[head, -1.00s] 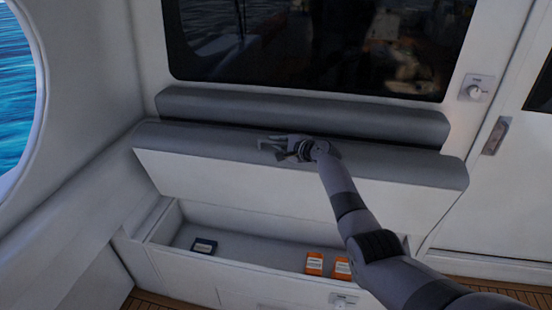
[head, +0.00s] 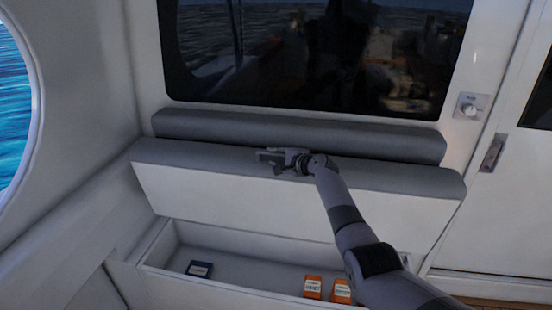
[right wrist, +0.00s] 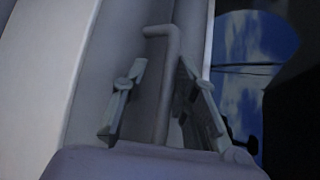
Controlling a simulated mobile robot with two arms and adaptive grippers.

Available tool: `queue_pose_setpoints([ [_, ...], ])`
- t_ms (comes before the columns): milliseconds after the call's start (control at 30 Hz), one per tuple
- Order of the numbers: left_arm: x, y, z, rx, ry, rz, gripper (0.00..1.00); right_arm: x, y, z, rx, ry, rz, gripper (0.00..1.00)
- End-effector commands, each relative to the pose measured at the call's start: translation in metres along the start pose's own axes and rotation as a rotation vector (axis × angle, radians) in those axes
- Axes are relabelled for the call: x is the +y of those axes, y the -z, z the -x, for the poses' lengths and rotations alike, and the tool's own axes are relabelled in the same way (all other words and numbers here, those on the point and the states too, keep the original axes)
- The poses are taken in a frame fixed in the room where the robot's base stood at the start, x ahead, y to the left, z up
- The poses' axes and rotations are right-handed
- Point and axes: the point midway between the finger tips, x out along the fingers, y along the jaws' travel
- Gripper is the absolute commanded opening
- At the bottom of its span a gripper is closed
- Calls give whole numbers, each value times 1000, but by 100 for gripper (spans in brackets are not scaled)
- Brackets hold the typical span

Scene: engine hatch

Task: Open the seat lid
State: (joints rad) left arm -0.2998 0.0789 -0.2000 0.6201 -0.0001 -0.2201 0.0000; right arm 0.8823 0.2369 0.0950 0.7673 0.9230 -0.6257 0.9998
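The seat lid (head: 240,192) stands raised and tilted back in the head view, its white underside facing me and its grey cushion edge on top, close to the backrest. The open seat box (head: 240,255) shows below it. My right gripper (head: 264,157) is at the lid's top edge, near its middle, with fingers pointing left. In the right wrist view its two fingers (right wrist: 163,100) are spread apart, with a grey surface showing between and behind them. I cannot tell whether they touch the lid. My left gripper is not in view.
A dark blue box (head: 200,269) and orange boxes (head: 313,286) lie in the seat box. The grey backrest (head: 300,132) runs behind the lid, under a dark window (head: 310,60). A wall knob (head: 470,108) and a door handle (head: 492,153) are on the right.

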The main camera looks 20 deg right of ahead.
Motion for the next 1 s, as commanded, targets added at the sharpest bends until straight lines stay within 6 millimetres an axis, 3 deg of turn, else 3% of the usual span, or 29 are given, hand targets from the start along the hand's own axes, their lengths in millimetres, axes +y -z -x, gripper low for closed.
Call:
queue_pose_setpoints([
  [567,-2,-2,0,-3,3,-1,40,5,1,6,0,-6,0,31],
  [1000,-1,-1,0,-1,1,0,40,3,1,60,2,-2,1,31],
])
